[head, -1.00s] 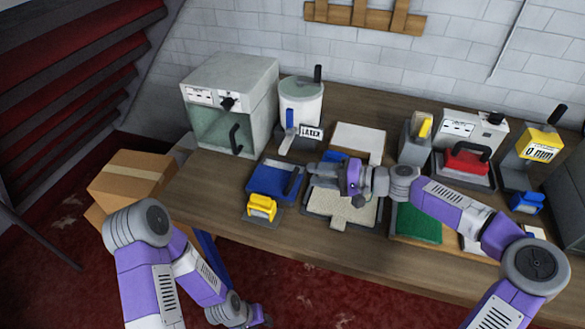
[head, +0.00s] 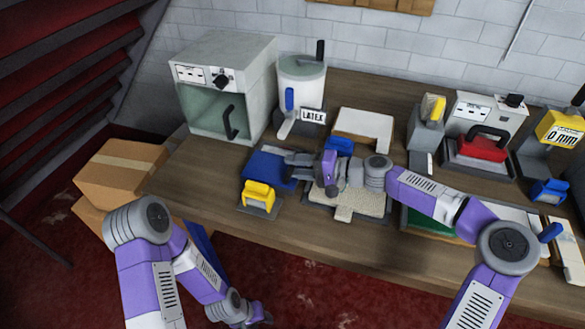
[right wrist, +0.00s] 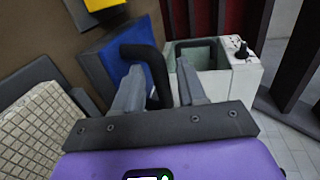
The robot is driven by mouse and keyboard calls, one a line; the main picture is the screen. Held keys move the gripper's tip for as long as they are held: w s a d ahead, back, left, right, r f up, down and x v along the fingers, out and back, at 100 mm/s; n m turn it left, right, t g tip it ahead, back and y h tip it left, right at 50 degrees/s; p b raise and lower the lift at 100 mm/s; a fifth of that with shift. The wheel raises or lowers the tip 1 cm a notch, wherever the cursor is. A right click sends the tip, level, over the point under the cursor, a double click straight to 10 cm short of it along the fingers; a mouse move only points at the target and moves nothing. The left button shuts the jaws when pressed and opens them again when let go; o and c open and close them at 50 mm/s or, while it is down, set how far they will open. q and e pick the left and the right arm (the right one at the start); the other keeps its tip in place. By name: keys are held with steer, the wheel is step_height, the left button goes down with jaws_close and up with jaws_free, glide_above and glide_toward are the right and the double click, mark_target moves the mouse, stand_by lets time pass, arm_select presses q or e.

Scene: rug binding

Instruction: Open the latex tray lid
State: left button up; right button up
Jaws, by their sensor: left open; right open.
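The latex tray is the blue tray (head: 266,166) at the left of the bench, with a flat blue lid on top. The lid's black bar handle (right wrist: 150,62) shows in the right wrist view, standing up from the blue surface. My right gripper (head: 292,164) is open over the right part of the tray and hides the handle in the head view. In the right wrist view the handle passes between the open fingers of my right gripper (right wrist: 160,88); I cannot tell whether they touch it. My left gripper (head: 262,317) hangs low in front of the bench, empty.
A yellow-handled tool (head: 258,195) stands just in front of the tray. A grey oven-like box (head: 228,90) and a pot labelled LATEX (head: 302,80) stand behind it. A beige rug piece (head: 345,204) lies to the right, under my right arm.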

steer(key=shift+w+a+f, duration=0.15)
steer(key=shift+w+a, duration=0.05)
steer(key=shift+a, duration=0.45)
jaws_close()
